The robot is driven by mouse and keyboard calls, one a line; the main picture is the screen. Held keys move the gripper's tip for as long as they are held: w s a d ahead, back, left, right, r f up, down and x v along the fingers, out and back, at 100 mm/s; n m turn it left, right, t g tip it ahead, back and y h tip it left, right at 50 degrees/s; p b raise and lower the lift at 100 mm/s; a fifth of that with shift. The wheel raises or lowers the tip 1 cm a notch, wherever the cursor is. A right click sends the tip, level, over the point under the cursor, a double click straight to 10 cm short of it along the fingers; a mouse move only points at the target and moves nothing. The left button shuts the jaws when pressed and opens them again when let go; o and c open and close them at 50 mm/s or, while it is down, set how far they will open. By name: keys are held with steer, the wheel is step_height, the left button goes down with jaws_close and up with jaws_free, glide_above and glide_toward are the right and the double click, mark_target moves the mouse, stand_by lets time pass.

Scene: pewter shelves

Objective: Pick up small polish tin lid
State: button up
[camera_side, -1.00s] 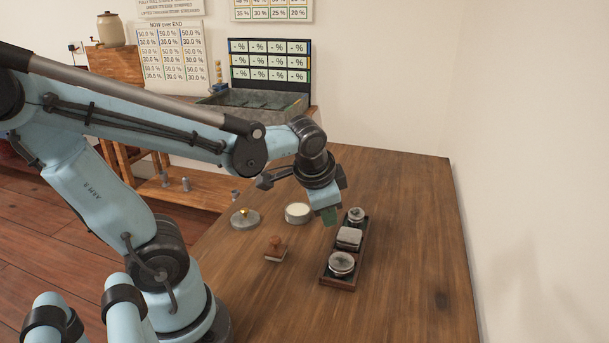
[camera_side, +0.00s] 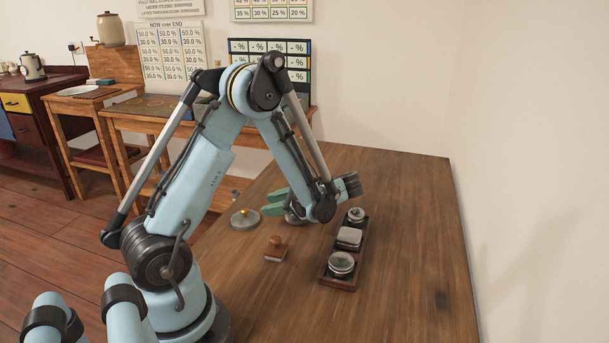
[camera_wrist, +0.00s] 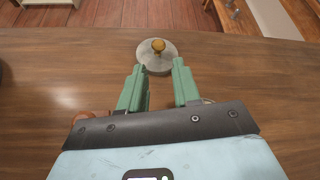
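The small polish tin lid is a round grey metal lid with a brass knob, lying flat on the wooden table in the side view (camera_side: 245,221). In the wrist view the lid (camera_wrist: 157,62) lies just beyond my fingertips, roughly centred between them. My gripper (camera_side: 266,203), with two green fingers, is held out to the right of the lid in the side view, pointing toward it. It also shows in the wrist view (camera_wrist: 158,69), open with nothing between the fingers. The open tin with pale contents is mostly hidden behind my gripper in the side view.
A wooden-handled stamp or brush (camera_side: 276,250) stands in front of the lid. A dark tray (camera_side: 325,274) with several small tins and a block lies to the right. The table's far edge is close beyond the lid. The table's right side is clear.

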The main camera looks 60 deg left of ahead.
mark_target(245, 209)
steer(key=shift+x, duration=3.9)
steer(key=shift+s+r, duration=0.1)
steer(key=shift+s, duration=0.05)
steer(key=shift+c, duration=0.5)
jaws_close()
steer(key=shift+r, duration=0.15)
step_height(245, 209, up, 9)
steer(key=w+d+m+t+y, duration=0.2)
steer(key=w+d+m+t, duration=0.2)
steer(key=w, duration=0.8)
steer(key=shift+d+f+m, duration=0.25)
steer(key=shift+d+m, duration=0.05)
steer(key=shift+d, duration=0.15)
steer(key=shift+w, duration=0.1)
